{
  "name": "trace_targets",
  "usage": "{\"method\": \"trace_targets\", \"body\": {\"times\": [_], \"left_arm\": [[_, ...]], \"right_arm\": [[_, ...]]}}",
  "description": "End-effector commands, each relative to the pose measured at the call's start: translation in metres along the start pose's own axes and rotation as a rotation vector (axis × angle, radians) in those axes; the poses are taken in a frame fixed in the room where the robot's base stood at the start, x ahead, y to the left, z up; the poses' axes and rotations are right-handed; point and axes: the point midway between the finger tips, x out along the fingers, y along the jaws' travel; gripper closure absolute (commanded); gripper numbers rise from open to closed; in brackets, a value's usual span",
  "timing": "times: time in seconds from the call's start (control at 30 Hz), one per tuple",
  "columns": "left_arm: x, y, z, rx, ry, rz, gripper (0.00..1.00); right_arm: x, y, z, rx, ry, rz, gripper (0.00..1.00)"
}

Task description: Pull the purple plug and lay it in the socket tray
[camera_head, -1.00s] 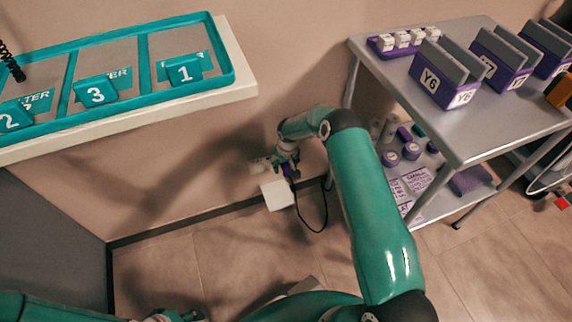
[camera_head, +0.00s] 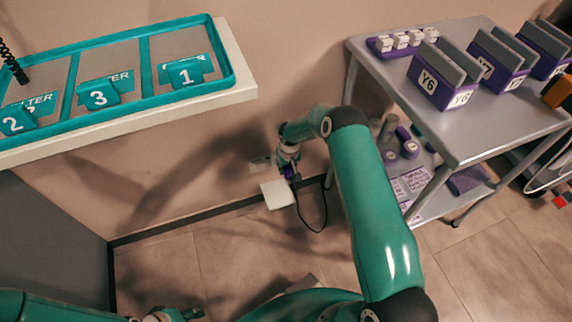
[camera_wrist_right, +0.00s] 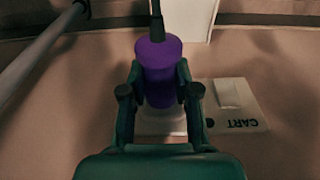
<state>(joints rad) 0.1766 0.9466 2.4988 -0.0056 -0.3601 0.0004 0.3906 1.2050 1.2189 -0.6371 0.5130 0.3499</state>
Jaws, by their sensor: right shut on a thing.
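The purple plug (camera_wrist_right: 158,62) is between the two fingers of my right gripper (camera_wrist_right: 160,98), which is shut on it. A black cord leaves the plug's upper end in the wrist view. A pale socket part shows beyond the plug; I cannot tell whether the plug is seated in it. In the head view the right gripper (camera_head: 289,168) is low by the wall, largely covering the plug. The white socket tray (camera_head: 277,194) is just below it and also shows in the wrist view (camera_wrist_right: 190,18). My left gripper (camera_head: 178,315) is at the bottom edge, partly cut off.
A wall plate (camera_wrist_right: 236,104) marked CART is beside the plug. The black cord (camera_head: 325,205) loops down to the right. A grey cart (camera_head: 470,125) with purple holders stands at right. A shelf with a teal tray (camera_head: 232,72) is at upper left. Floor in front is clear.

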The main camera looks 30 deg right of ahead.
Motion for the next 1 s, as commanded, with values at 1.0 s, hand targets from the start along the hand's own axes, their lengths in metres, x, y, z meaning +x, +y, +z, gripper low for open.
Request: {"method": "trace_targets", "body": {"times": [1.0], "left_arm": [[-0.019, 0.007, 0.000, 0.000, 0.000, 0.000, 0.60]], "right_arm": [[-0.006, 0.000, 0.030, 0.001, 0.001, -0.001, 1.00]]}}
